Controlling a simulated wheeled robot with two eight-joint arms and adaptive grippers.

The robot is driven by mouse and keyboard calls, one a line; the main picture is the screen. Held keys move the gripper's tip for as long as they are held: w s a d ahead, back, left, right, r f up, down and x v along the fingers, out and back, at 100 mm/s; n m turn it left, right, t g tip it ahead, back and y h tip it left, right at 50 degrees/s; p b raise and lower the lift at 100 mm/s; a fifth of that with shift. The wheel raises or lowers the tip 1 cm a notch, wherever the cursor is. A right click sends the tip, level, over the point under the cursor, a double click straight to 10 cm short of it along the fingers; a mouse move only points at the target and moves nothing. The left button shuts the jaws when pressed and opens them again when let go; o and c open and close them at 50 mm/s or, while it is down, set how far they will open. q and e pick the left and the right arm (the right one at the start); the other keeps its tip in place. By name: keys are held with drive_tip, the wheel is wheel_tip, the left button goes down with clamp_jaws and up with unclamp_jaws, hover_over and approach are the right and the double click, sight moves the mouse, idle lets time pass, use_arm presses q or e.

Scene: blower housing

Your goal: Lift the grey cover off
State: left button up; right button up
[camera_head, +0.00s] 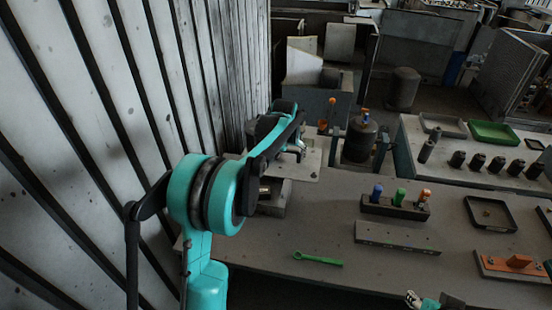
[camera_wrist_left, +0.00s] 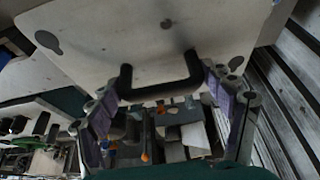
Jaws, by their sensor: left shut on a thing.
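The grey cover (camera_head: 310,168) is a flat light plate at the back left of the bench, partly behind my left arm. In the left wrist view the cover (camera_wrist_left: 150,32) fills the top, with dark keyhole-shaped marks near its corners and a black U-shaped handle (camera_wrist_left: 160,90). My left gripper (camera_head: 292,148) is at the cover, and its fingers (camera_wrist_left: 168,100) are shut on the handle. The grey housing (camera_head: 272,203) shows below the cover; I cannot tell whether they touch. My right gripper (camera_head: 413,298) shows only partly at the bottom edge, its opening unclear.
A green wrench (camera_head: 318,259) lies on the bench. To the right stand a block with coloured-handled tools (camera_head: 396,207), a flat grey bar (camera_head: 397,238) and a black tray (camera_head: 490,214). A ribbed wall (camera_head: 130,90) runs close along the left.

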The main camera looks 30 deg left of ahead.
use_arm(q)
drive_tip(key=shift+w+d+r+p, duration=0.1)
drive_tip(key=shift+d+r+p, duration=0.1)
drive_tip(key=shift+r, duration=0.15)
drive_tip(key=shift+w+d+r+p, duration=0.1)
drive_tip(key=shift+r+p, duration=0.1)
drive_tip(key=shift+r, duration=0.15)
drive_tip(key=shift+r+p, duration=2.4)
drive_tip(key=shift+r, duration=1.1)
drive_tip(key=shift+f, duration=0.1)
